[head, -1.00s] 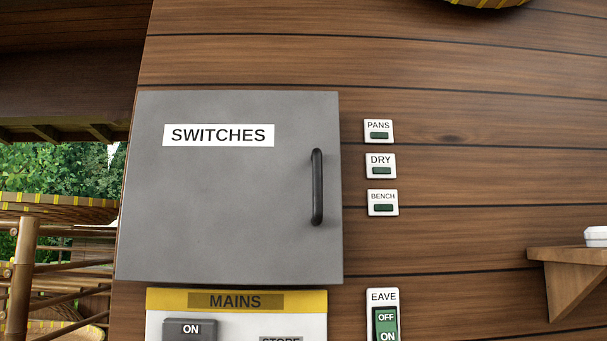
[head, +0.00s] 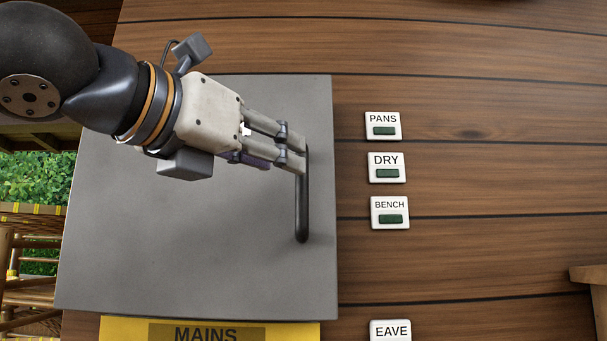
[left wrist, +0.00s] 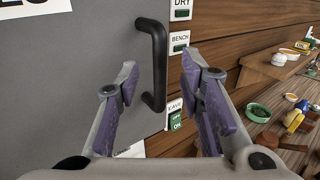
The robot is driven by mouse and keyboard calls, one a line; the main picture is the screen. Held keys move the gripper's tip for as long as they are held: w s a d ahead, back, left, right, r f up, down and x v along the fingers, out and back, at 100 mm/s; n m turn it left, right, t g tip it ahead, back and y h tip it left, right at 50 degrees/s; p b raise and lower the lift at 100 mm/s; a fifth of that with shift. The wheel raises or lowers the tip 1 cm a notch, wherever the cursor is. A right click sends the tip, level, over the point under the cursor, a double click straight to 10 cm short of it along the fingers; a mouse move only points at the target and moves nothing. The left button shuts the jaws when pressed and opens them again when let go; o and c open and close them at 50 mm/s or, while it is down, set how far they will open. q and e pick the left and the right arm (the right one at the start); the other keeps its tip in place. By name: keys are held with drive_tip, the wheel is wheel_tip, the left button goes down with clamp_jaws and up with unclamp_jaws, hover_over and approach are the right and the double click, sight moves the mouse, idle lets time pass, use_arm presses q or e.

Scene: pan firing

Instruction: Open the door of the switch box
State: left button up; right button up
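The grey switch box (head: 180,245) is on the plank wall, and its door looks shut. Its black bar handle (head: 302,215) runs upright near the door's right edge; it also shows in the left wrist view (left wrist: 158,65). My left gripper (head: 298,158) reaches in from the left across the door and covers the handle's upper end in the head view. In the left wrist view my left gripper (left wrist: 160,80) has its purple-padded fingers spread, with the handle ahead, between their tips in the picture. I cannot tell whether they touch it. The SWITCHES label is hidden in the head view.
Small switches marked PANS (head: 383,126), DRY (head: 386,168) and BENCH (head: 390,213) sit right of the box. The MAINS panel (head: 125,330) and EAVE switch (head: 390,331) are below. A wooden shelf (head: 588,275) juts out at the right edge.

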use_arm(q)
drive_tip(key=x, duration=0.6)
drive_tip(key=shift+w+d, duration=0.2)
drive_tip(key=shift+w, duration=0.15)
clamp_jaws()
